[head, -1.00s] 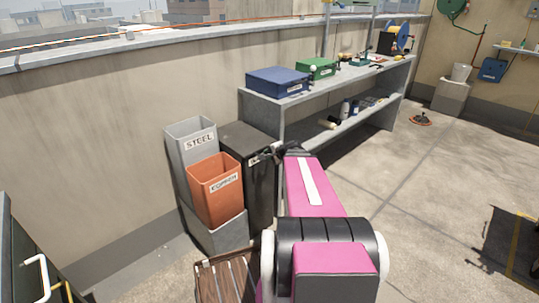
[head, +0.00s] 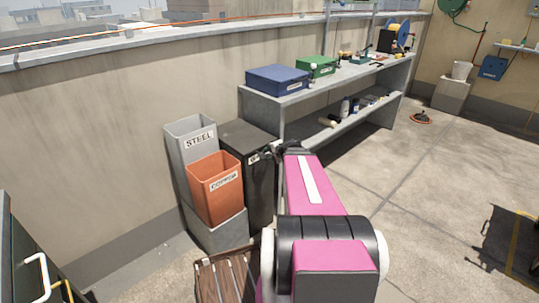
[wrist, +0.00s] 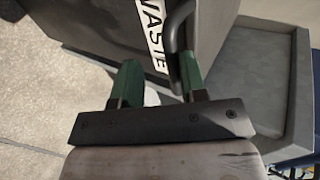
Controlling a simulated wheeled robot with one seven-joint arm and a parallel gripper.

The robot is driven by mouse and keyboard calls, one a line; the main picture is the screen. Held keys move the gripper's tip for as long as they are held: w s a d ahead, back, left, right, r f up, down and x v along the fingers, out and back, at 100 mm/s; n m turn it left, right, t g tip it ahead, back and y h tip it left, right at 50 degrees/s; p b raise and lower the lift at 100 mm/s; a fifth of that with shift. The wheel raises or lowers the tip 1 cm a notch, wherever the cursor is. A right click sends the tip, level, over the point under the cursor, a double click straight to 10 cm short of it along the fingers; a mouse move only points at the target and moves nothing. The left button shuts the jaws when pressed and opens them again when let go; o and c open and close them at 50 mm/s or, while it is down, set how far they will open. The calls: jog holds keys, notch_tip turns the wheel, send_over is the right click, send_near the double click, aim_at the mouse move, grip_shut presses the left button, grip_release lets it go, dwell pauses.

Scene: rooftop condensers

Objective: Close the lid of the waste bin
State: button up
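The waste bin (head: 262,190) is a tall dark grey box beside the sorting bins. Its lid (head: 243,136) appears to lie flat across the top. The right finger overlaps the handle in view; contact cannot be told. In the head view my gripper (head: 272,150) is at the bin's upper front, partly hidden by my arm.
The grey steel bin (head: 190,142) and orange copper bin (head: 216,195) stand left of the waste bin. A bench (head: 300,98) with blue and green boxes stands behind and right. A brown slatted wooden item (head: 226,280) lies in front.

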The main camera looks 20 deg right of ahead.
jog(key=v, duration=1.1)
jog(key=shift+w, duration=0.15)
jog(key=s+a+f+n+g+h, duration=0.1)
jog(key=s+a+f+n+g, duration=0.1)
jog(key=a, duration=0.5)
jog(key=s+a+f+n+g+h, duration=0.2)
jog(key=s+a+f+n+g, duration=0.1)
jog(key=a+f+n+g, duration=0.2)
jog(key=s+a+f+n+g+h, duration=0.1)
jog(key=s+a+f+n+g, duration=0.2)
jog(key=a+n, duration=0.3)
jog(key=shift+s+a+f+g, duration=0.2)
jog(key=shift+a+f+g, duration=0.3)
jog(key=shift+a, duration=1.1)
